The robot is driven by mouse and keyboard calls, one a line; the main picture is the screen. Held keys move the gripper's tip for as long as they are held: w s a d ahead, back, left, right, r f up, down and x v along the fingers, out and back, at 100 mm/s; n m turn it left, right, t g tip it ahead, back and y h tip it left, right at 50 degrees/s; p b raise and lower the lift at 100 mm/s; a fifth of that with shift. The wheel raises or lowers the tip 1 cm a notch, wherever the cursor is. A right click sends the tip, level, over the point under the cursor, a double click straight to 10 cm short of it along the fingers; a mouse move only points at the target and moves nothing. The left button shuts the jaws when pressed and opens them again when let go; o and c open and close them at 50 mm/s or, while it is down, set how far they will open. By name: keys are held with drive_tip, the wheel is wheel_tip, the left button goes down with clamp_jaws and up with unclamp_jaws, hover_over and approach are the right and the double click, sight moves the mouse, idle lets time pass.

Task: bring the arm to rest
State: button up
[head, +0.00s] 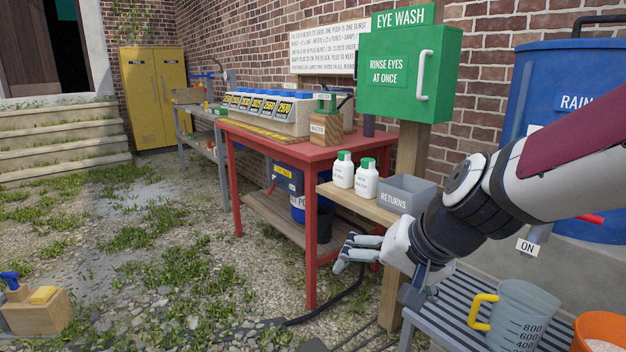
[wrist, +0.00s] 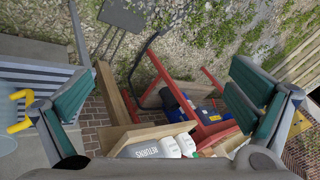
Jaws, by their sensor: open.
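My gripper (head: 358,252) is in the head view at the end of my arm, which reaches in from the right. It hangs in the air in front of the wooden shelf (head: 358,204), left of the slatted bench. In the wrist view its two green-padded fingers (wrist: 158,100) stand wide apart with nothing between them. Nothing is held. I cannot tell from these frames whether the arm is moving.
A grey RETURNS bin (head: 406,194) and two white bottles (head: 366,181) stand on the shelf. A red table (head: 290,150) is behind. A measuring jug (head: 519,315) stands on the slatted bench at lower right. Gravel at left has free room around a wooden caddy (head: 36,314).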

drive_tip(key=s+d+r+n+g+h, duration=0.1)
drive_tip(key=s+d+n+g+h, duration=0.2)
drive_tip(key=s, duration=1.1)
drive_tip(key=s+d+r+n+g+h, duration=0.1)
drive_tip(key=s+d+g, duration=0.35)
drive_tip(key=s, duration=1.05)
wheel_tip(320, 180, up, 33)
drive_tip(key=d+t+p, duration=0.1)
drive_tip(key=t+p, duration=0.5)
drive_tip(key=p, duration=2.5)
drive_tip(key=shift+w+d+f+p, duration=0.2)
drive_tip(key=shift+w+d+p, duration=0.05)
drive_tip(key=shift+w+p, duration=0.05)
